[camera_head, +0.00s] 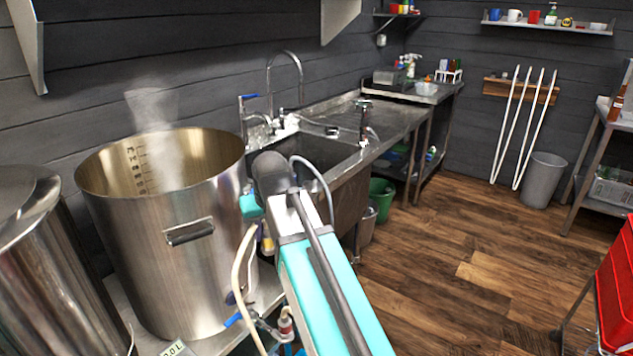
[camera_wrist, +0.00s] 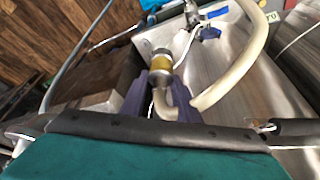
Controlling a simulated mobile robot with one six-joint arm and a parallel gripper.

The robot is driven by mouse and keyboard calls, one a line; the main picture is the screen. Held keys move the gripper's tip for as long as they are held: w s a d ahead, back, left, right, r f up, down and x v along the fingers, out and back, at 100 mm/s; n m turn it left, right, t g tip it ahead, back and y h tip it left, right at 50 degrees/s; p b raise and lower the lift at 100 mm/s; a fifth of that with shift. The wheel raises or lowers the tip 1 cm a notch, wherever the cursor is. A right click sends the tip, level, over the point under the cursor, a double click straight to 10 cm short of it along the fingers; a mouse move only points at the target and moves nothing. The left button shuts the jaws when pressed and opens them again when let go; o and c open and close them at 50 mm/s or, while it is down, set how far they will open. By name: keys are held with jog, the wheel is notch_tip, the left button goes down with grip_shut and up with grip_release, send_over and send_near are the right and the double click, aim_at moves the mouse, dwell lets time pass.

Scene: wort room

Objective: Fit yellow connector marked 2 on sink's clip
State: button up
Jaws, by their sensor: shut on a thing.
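My gripper (camera_wrist: 159,90) shows in the wrist view with its dark purple fingers shut on a connector with a yellow band (camera_wrist: 160,66). The connector has metallic ends. Its mark cannot be read. A pale hose (camera_wrist: 233,88) curves away from just below it towards the upper right. In the head view my arm reaches to the right side of the large steel pot, and the gripper's fingers are mostly hidden. The hose (camera_head: 238,272) hangs there in front of the pot. The sink (camera_head: 305,152) lies behind my wrist. I cannot make out its clip for certain.
The steaming pot (camera_head: 185,250) stands close left of my arm, with a blue-handled valve (camera_head: 240,316) low at its front. A tall tap (camera_head: 286,68) rises behind the sink. A green bucket (camera_head: 381,195) stands beneath the counter. The wooden floor (camera_head: 470,250) at right is clear.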

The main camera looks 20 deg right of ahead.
dwell(0.5)
jog(key=shift+d, duration=0.1)
jog(key=shift+s+f, duration=0.2)
jog(key=shift+f, duration=0.05)
jog(key=s+f, duration=0.4)
jog(key=f, duration=0.2)
jog(key=shift+s+d, duration=0.3)
jog(key=shift+s, duration=0.1)
